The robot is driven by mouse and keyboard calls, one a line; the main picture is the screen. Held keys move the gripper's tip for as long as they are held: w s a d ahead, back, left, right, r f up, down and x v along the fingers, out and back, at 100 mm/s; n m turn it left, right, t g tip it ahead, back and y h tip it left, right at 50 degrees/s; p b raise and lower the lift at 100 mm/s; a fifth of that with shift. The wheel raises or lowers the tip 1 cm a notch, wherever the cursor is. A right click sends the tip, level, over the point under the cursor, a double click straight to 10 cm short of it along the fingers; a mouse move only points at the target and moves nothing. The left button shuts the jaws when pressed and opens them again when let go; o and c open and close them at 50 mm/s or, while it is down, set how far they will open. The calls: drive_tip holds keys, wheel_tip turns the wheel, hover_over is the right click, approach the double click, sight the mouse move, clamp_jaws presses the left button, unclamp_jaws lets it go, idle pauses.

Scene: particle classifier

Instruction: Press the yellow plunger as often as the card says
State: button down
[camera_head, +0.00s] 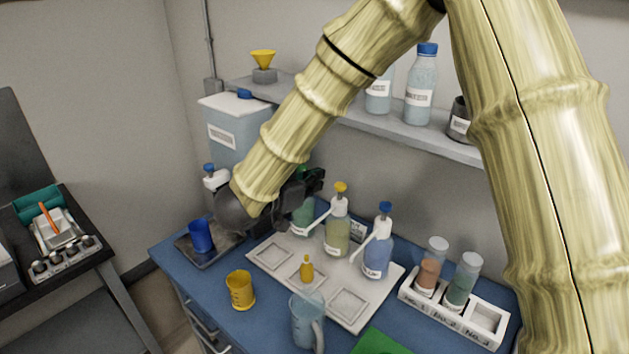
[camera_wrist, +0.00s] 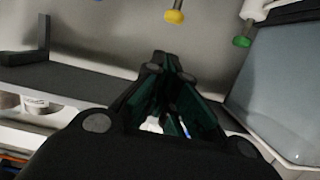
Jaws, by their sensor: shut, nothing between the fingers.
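The yellow plunger (camera_head: 341,187) tops a pump bottle of yellowish liquid (camera_head: 338,238), in the middle of a row of pump bottles on a white tray (camera_head: 268,254). It also shows in the wrist view as a yellow knob (camera_wrist: 174,16) near the top edge. My gripper (camera_head: 317,180) is shut and empty, to the left of the yellow plunger at about its height in the picture, apart from it. A blue-topped pump bottle (camera_head: 377,254) stands to the right. A green one (camera_head: 302,218) is partly hidden by my gripper. A small white card (camera_head: 357,230) behind the bottles is unreadable.
A blue cup (camera_head: 201,236) is at left. A rack (camera_head: 455,316) with two tubes is at right. A shelf (camera_head: 375,128) runs behind.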

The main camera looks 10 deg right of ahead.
drive_tip(key=shift+w+b, duration=0.15)
drive_tip(key=shift+b, duration=0.45)
drive_tip(key=shift+w+a+r+b, duration=0.1)
drive_tip(key=shift+w+r+b, duration=0.3)
drive_tip(key=shift+b, duration=0.7)
drive_tip(key=shift+w+a+r+b, duration=0.1)
drive_tip(key=shift+r+b, duration=0.45)
drive_tip(key=shift+b, duration=0.55)
drive_tip(key=shift+d, duration=0.2)
drive_tip(key=p, duration=0.3)
hover_over(340, 186)
drive_tip(key=a, duration=0.1)
wheel_tip(340, 186, down, 2)
wheel_tip(340, 186, down, 4)
drive_tip(key=shift+s+a+f, duration=0.15)
drive_tip(key=shift+f, duration=0.05)
